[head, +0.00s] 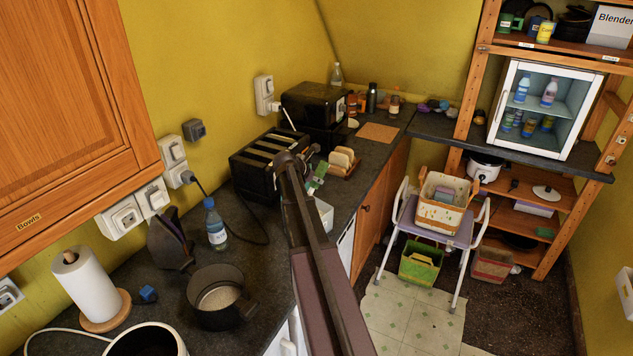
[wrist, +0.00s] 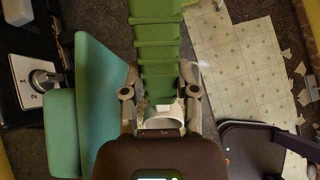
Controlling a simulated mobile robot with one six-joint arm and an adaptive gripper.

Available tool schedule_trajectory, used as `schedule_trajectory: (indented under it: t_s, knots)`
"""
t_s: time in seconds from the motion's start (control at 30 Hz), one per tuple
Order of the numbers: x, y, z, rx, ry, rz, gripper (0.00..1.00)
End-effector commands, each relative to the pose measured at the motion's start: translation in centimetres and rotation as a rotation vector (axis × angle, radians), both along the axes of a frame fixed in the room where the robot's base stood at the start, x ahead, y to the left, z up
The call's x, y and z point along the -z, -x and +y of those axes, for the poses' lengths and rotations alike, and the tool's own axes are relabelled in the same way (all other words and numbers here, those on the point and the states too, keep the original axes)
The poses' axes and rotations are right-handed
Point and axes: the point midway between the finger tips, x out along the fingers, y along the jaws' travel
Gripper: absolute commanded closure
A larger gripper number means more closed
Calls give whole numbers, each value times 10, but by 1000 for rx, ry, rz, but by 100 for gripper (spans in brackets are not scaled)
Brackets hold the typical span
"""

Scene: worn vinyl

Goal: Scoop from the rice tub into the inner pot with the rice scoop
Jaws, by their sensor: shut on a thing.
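My gripper (head: 314,182) hangs past the end of my arm, over the counter's front edge in the head view. In the wrist view my gripper (wrist: 160,98) is shut on a green ribbed piece (wrist: 155,45), which looks like the handle of the rice scoop. Its bowl I cannot make out clearly. A white-rimmed pot with a dark inside, apparently the inner pot (head: 178,345), is cut off by the bottom edge.
A paper towel roll (head: 85,288), a dark upright appliance (head: 168,240) and a water bottle (head: 215,225) stand around the tub. A black toaster (head: 255,165) and a toast rack (head: 343,162) are behind my gripper. A chair with a basket (head: 445,203) stands at right.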

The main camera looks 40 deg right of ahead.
Motion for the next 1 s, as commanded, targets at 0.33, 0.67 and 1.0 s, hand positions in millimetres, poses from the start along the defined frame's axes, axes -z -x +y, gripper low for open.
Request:
schedule_trajectory:
  t_s: [0.33, 0.67, 1.0]
  knots:
    - [20, 0, 3, -1, 40, -6, 100]
    - [41, 0, 3, -1, 40, -6, 100]
    - [62, 1, 2, 1, 40, -6, 100]
